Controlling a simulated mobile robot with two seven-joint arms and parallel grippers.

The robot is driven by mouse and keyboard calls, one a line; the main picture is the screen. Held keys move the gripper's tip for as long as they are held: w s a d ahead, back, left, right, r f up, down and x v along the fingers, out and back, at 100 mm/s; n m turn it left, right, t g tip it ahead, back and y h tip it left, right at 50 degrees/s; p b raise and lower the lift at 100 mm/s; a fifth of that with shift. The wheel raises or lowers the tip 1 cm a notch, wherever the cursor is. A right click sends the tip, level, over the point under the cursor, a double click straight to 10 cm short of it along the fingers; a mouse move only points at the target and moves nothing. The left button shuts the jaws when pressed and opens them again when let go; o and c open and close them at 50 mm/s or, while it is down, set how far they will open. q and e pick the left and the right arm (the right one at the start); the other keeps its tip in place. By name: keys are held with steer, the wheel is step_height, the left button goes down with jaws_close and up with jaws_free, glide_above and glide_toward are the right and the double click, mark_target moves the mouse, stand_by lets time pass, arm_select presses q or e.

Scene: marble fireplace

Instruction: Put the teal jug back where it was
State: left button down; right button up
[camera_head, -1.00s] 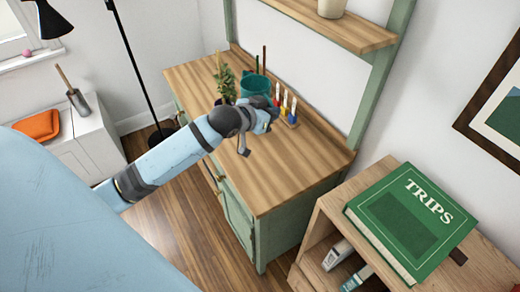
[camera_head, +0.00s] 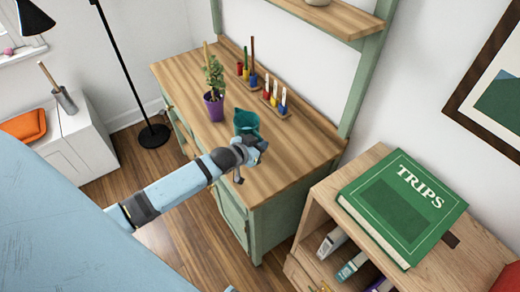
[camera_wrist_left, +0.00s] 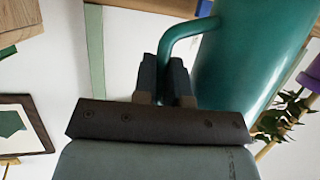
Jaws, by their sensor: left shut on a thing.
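The teal jug (camera_head: 246,121) is over the right half of the wooden cabinet top, with its mouth facing up towards the head camera. My left gripper (camera_head: 256,144) is at the jug's near side. In the left wrist view the gripper (camera_wrist_left: 166,78) is shut on the handle of the jug (camera_wrist_left: 245,55), whose body fills the upper right. My arm hides the jug's lower part in the head view, so I cannot tell whether its base touches the wood. My right gripper is not in view.
A purple pot with a plant (camera_head: 214,105) stands left of the jug. Two peg racks stand behind, one with a red, yellow and blue set (camera_head: 274,101). The cabinet top (camera_head: 290,150) is bare to the right. A green book (camera_head: 402,205) lies on the shelf unit nearer me.

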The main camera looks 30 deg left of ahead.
arm_select(q)
steer(key=shift+f, duration=1.2)
steer(key=shift+f, duration=0.1)
steer(key=c, duration=1.2)
jaws_free()
steer(key=shift+o, duration=0.2)
